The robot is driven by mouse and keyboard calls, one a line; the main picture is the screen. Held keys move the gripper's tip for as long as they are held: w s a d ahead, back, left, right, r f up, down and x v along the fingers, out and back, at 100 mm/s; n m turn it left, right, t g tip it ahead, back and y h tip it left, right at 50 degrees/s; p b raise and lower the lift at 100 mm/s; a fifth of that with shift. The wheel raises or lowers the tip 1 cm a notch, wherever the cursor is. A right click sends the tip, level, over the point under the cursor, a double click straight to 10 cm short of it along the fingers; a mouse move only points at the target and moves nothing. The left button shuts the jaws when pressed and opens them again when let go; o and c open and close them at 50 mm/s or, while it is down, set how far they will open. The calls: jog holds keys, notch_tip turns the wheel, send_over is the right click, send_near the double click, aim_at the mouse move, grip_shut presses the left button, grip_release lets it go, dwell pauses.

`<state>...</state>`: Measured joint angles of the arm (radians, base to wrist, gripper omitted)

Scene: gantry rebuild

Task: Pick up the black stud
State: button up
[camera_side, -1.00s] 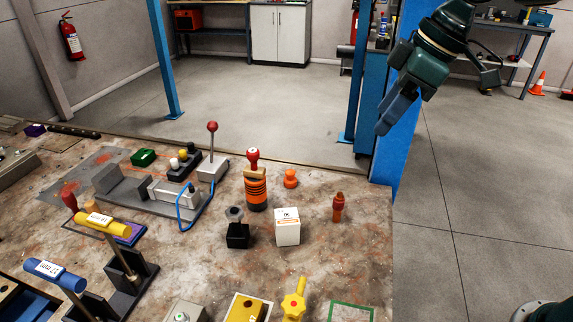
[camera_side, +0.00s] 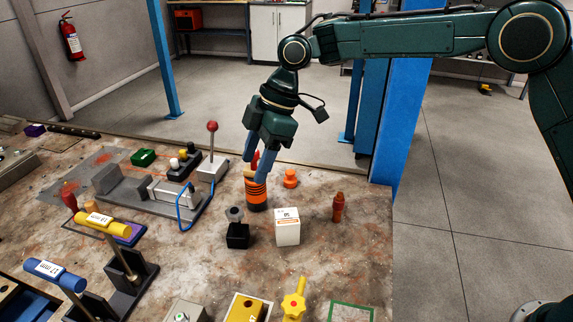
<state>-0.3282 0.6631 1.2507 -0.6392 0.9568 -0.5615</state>
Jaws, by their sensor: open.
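A black block with a grey rounded knob on top (camera_side: 237,233) stands on the stained worktable; I cannot tell for sure whether this is the black stud. My gripper (camera_side: 255,170) is open, its two blue fingers pointing down. In the picture it is above and slightly right of the black block. The fingers overlap the top of an orange and black striped cylinder (camera_side: 257,195), whose red top shows partly between them. I cannot tell whether they touch it. Nothing is seen held.
A white box (camera_side: 287,227) stands right of the black block. An orange knob (camera_side: 290,178) and a brown-orange peg (camera_side: 338,207) stand farther right. A grey fixture with a red-knobbed lever (camera_side: 212,150) is at left. The table (camera_side: 350,260) is bare at right.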

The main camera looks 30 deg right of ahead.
aim_at(234, 232)
jog(key=shift+n, duration=0.3)
jog(key=shift+x, duration=7.9)
jog(key=shift+a, duration=0.2)
jog(key=shift+c, duration=0.5)
jog(key=shift+w+r, duration=0.1)
jog(key=shift+r, duration=0.05)
grip_shut()
jog(key=shift+r, duration=5)
